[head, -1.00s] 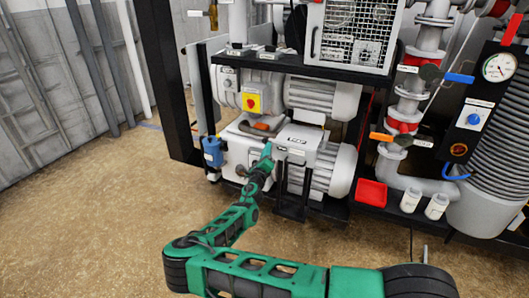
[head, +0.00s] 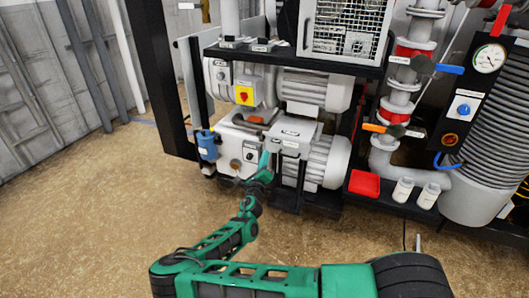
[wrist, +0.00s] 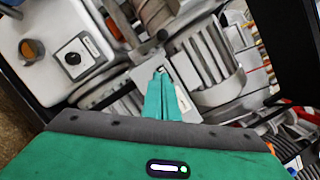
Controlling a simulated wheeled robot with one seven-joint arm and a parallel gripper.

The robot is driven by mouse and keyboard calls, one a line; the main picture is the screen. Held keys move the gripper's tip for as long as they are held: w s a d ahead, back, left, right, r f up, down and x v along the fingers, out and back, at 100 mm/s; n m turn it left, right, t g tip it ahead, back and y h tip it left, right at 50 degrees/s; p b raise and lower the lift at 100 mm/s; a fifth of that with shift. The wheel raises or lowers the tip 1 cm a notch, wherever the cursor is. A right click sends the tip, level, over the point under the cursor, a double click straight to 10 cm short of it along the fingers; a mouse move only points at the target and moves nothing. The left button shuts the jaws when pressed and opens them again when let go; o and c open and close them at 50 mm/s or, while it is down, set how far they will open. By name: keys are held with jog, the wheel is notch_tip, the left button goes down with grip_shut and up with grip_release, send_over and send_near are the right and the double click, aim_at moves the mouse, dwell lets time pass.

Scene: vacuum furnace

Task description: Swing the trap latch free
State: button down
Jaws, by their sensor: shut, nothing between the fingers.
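My gripper (head: 265,160) is shut and empty, in front of the lower pump unit. In the wrist view its fingers (wrist: 161,76) are together, pointing at the machine's front near a pale bracket plate. The lower pump (head: 240,135) is a pale grey housing with a ribbed motor (head: 327,160) at its right. A dark dial (wrist: 72,58) and an amber round port (wrist: 33,48) show on the housing in the wrist view. An orange-brown handle (head: 252,119) lies on top. I cannot tell which part is the trap latch. Contact at the fingertips cannot be made out.
A blue canister (head: 207,145) stands left of the pump. A yellow plate with a red switch (head: 244,95) is above. The floor (head: 85,220) at left is clear.

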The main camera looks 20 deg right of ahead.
jog(key=shift+v, duration=1.85)
jog(key=shift+d, duration=0.1)
jog(key=s+d+r+m+g+h, duration=0.1)
jog(key=s+d+r+m+g, duration=0.2)
jog(key=s+d+m+g, duration=0.75)
jog(key=s+d+r+m+g+h, duration=0.1)
jog(key=s+d+r+m+g, duration=0.2)
jog(key=s+d+m+g, duration=0.8)
jog(key=s+a+r+m+t+y, duration=0.1)
jog(key=s+a+r+m+y, duration=0.1)
jog(key=s+r+m+y, duration=0.2)
jog(key=s+a+r+m+t+y, duration=0.2)
jog(key=s+r+m, duration=0.6)
jog(key=s+m, duration=0.4)
jog(key=s+a+r+m+t+y, duration=0.1)
jog(key=s+a+r+m+y, duration=0.3)
jog(key=s+m, duration=0.5)
jog(key=s+r+y, duration=0.2)
jog(key=s+r, duration=0.1)
jog(key=s, duration=0.2)
jog(key=shift+s+a, duration=0.25)
jog(key=shift+s, duration=0.15)
jog(key=shift+w, duration=0.15)
